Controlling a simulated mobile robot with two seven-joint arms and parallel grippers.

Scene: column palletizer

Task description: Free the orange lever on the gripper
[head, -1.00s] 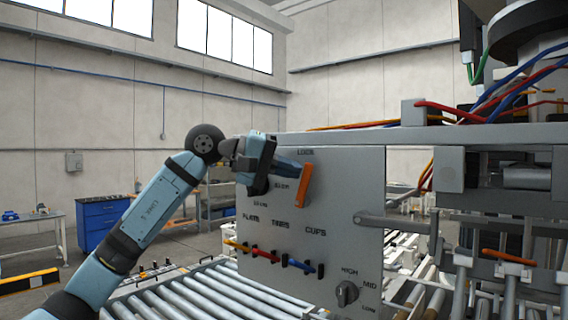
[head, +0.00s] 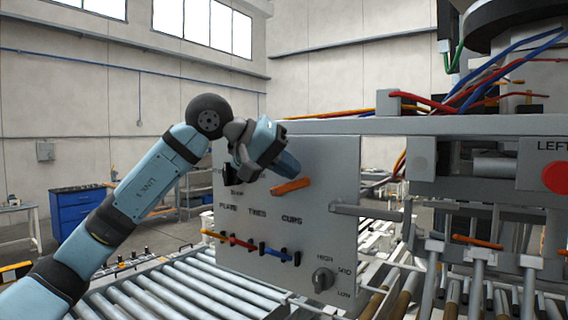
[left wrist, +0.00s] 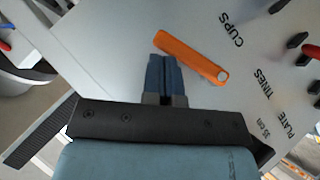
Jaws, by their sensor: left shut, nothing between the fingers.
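The orange lever (head: 291,186) is on the grey panel (head: 330,215), lying nearly level with a slight upward tilt to the right. In the left wrist view the orange lever (left wrist: 188,54) runs just beyond the fingertips, with a round pivot at its right end. My left gripper (head: 288,167) is shut and empty, just above the lever in the head view. It shows in the left wrist view (left wrist: 162,62) with its blue fingers together. I cannot tell whether the fingertips touch the lever. My right gripper is not in view.
Yellow, red and blue leads (head: 248,246) plug into the panel below, beside a HIGH/MID/LOW knob (head: 322,279). A roller conveyor (head: 170,295) runs below. Another orange bar (head: 477,241) sits on machinery at the right, near a red button (head: 557,177).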

